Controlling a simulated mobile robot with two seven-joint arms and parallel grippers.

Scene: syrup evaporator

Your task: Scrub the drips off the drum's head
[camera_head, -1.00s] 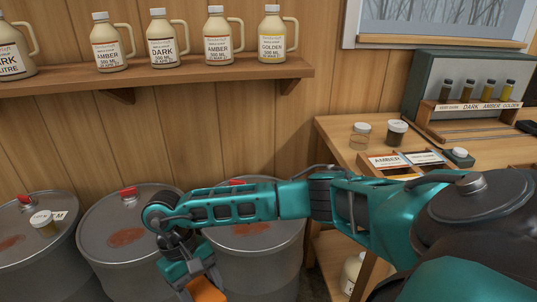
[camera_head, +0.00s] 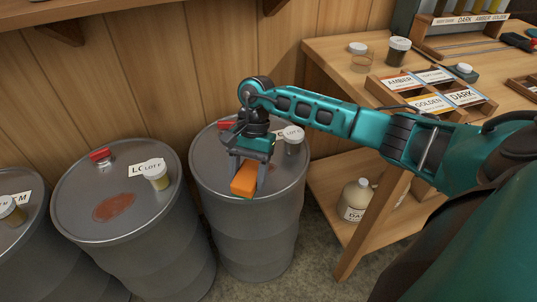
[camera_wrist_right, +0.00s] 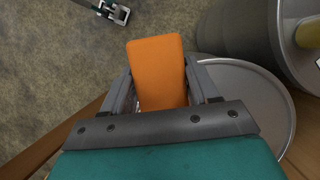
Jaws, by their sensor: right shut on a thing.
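My right gripper (camera_head: 249,172) is shut on an orange block (camera_head: 244,180), which also shows between the fingers in the right wrist view (camera_wrist_right: 158,75). The gripper is over the head of the right-hand drum (camera_head: 275,185), near its front left part. Whether the block touches the head cannot be told.
A small lidded jar (camera_head: 294,142) stands at the back right of the right-hand drum, and another jar (camera_head: 156,176) on the middle drum. Red caps (camera_head: 100,155) sit at the drums' backs. A wooden table (camera_head: 330,52) with label cards and jars stands at right; a jug (camera_head: 356,200) is on its shelf.

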